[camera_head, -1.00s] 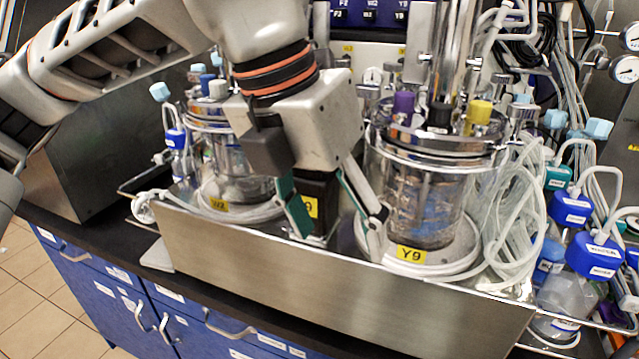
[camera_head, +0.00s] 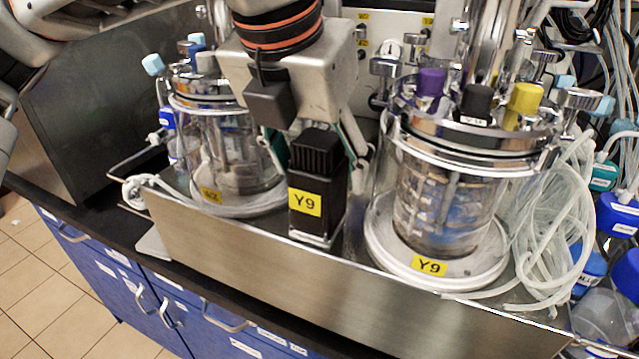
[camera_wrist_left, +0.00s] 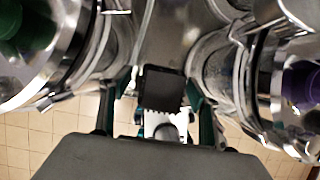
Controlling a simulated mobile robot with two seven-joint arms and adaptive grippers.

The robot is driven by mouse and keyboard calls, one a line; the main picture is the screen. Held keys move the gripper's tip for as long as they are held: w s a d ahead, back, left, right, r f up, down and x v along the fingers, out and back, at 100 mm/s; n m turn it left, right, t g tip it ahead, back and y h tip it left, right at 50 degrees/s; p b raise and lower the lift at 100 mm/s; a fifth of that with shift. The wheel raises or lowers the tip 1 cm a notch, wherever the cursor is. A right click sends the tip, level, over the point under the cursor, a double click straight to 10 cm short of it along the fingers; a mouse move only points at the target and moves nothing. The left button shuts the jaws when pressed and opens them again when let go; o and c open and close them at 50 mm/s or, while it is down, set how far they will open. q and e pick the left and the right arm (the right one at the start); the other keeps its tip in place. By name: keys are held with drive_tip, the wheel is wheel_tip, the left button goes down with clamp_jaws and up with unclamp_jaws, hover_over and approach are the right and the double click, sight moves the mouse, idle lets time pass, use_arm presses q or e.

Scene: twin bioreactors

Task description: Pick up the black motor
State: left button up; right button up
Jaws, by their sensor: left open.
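The black motor (camera_head: 318,205), a dark upright box with a ribbed top and a yellow Y9 label, stands in the metal tray between the two glass vessels. My left gripper (camera_head: 316,148) is open at its upper part, with a green-padded finger showing on each side behind it. The motor hides part of the fingers. In the left wrist view a dark square top, apparently the motor (camera_wrist_left: 162,90), lies between the open fingers of my left gripper (camera_wrist_left: 158,95). I cannot tell whether the pads touch it. My right gripper is not in view.
The Y9 vessel (camera_head: 440,205) stands close on the right with looped tubing (camera_head: 550,220) beyond it. Another vessel (camera_head: 235,155) stands close on the left. The tray's front wall (camera_head: 350,290) runs before the motor. Blue-capped bottles (camera_head: 620,215) stand at the far right.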

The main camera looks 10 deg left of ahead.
use_arm(q)
drive_tip(key=x, duration=0.4)
drive_tip(key=shift+f, duration=0.25)
clamp_jaws()
drive_tip(key=shift+r, duration=0.1)
drive_tip(key=shift+d+r, duration=0.1)
drive_tip(key=shift+r, duration=0.05)
